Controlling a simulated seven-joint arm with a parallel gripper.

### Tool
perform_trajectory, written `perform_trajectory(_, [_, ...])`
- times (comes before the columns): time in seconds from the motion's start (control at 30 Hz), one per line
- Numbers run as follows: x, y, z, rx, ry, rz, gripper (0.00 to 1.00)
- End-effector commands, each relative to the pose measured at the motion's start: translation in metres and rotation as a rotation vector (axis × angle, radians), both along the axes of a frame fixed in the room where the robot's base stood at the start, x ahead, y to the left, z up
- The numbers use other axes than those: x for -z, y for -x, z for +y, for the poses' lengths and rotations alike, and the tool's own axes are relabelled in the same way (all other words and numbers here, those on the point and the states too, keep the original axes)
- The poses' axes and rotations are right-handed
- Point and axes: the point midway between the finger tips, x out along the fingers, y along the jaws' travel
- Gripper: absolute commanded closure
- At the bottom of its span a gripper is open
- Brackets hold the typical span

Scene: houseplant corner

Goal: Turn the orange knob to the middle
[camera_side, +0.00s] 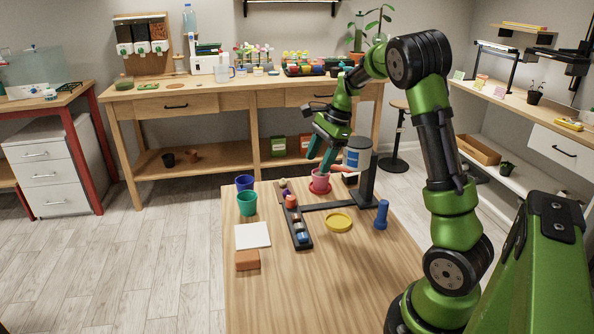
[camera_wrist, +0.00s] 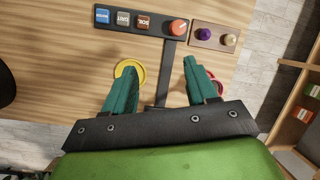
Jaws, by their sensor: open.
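The orange knob (camera_side: 291,202) sits at the far end of a dark panel (camera_side: 304,243) on the wooden table. In the wrist view the orange knob (camera_wrist: 179,27) shows from above at the right end of the dark panel (camera_wrist: 104,27), beyond my fingertips. A small pale mark is on it, but its exact direction is too small to read. My gripper (camera_side: 319,158) is open and empty above the table, to the right of the knob in the side view. In the wrist view its teal fingers (camera_wrist: 159,68) are spread wide, apart from the knob.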

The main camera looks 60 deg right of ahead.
Motion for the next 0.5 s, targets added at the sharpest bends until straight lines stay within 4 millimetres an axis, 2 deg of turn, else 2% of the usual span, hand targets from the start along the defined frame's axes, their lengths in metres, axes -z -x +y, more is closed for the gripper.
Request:
perform_trajectory(0.03, [0.005,-0.005,-0.016,0.098,-0.024,0.029,0.43])
perform_trajectory(0.13, [-0.002,-0.017,-0.032,0.278,-0.083,0.052,0.43])
perform_trajectory(0.2, [-0.015,-0.024,-0.03,0.351,-0.125,0.043,0.43])
perform_trajectory(0.27, [-0.016,-0.025,-0.026,0.39,-0.154,0.051,0.43])
perform_trajectory(0.37, [-0.013,-0.026,-0.023,0.417,-0.171,0.063,0.43])
perform_trajectory(0.5, [0.003,-0.03,-0.019,0.416,-0.171,0.064,0.43])
